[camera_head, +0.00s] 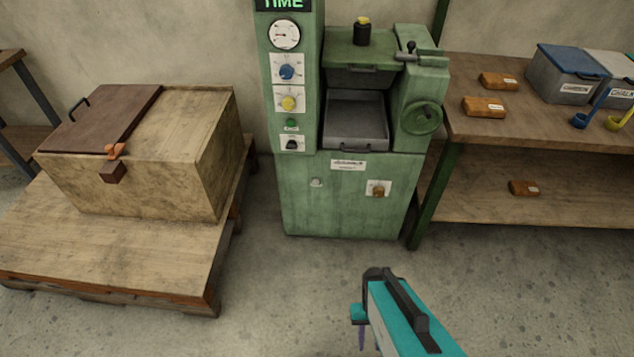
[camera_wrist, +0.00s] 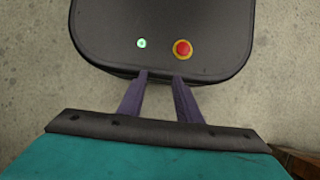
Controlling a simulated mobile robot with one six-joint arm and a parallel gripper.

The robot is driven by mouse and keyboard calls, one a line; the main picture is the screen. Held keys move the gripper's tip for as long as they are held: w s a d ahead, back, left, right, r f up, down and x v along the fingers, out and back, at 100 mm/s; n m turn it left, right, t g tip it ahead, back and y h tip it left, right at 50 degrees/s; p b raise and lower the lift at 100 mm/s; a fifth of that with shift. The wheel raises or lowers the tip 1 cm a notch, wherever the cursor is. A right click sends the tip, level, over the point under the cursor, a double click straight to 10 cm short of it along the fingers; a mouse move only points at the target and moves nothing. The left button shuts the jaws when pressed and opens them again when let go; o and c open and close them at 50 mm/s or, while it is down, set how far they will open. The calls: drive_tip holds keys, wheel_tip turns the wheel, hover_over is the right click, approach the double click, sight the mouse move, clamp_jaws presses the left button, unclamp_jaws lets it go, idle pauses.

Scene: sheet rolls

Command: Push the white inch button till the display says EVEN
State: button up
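The green machine (camera_head: 350,200) stands against the wall in the head view. The display (camera_head: 283,4) at the top of its left column shows green letters reading TIME, cut by the picture's upper edge. A small whitish round button (camera_head: 316,183) sits on the lower front panel; its marking is too small to read. My gripper (camera_head: 361,338) is in front of the machine, low in the picture and well apart from it. In the wrist view my gripper (camera_wrist: 160,75) points down over my own base, with a gap between its two purple fingers and nothing between them.
A handwheel (camera_head: 422,117) juts out at right. A wooden chest (camera_head: 145,165) stands left, a shelf table (camera_head: 540,140) right. Floor before the machine is clear.

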idle(0.3)
clamp_jaws()
idle(1.6)
